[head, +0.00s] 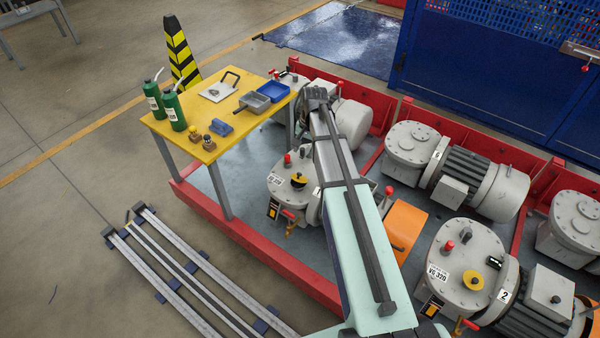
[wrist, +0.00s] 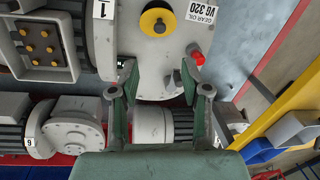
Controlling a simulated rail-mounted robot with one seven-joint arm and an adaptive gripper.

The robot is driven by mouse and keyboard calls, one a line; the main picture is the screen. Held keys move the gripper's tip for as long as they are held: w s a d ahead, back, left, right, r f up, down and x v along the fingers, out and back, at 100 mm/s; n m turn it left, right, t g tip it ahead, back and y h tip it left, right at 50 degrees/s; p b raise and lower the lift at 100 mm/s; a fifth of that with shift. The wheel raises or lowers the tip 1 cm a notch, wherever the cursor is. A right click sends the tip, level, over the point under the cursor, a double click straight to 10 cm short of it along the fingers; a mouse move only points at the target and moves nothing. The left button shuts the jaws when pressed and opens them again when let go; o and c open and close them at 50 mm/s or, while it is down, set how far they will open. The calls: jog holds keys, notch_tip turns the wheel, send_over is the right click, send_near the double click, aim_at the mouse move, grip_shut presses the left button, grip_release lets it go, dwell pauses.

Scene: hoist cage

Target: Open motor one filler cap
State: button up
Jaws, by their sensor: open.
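Motor one's grey gearbox (head: 283,190) stands in the head view left of my arm, with an oil label on its lid. It also fills the top of the wrist view (wrist: 115,45), beside a "1" plate and a "GEAR OIL VG 320" label. The filler cap (wrist: 148,20), yellow with a dark centre knob, sits on the lid; in the head view the cap (head: 298,181) looks mostly dark. My gripper (wrist: 159,78) is open and empty in the wrist view, its fingers below the cap in the picture and apart from it. In the head view I cannot make out its fingers.
A red plug (wrist: 196,58) stands on the lid near the right finger. A yellow table (head: 215,150) holds green oil bottles (head: 173,110), a blue tray (head: 273,91) and small parts. Motor two (head: 455,265) is at right. A red-edged platform (head: 255,240) surrounds the motors.

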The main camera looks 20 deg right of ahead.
aim_at(300, 173)
jog(key=f, duration=0.4)
jog(key=a+f, duration=0.1)
jog(key=f, duration=0.3)
jog(key=w+f, duration=0.1)
jog(key=f, duration=0.4)
jog(key=shift+a+b, duration=0.15)
jog(key=shift+b, duration=0.25)
grip_shut()
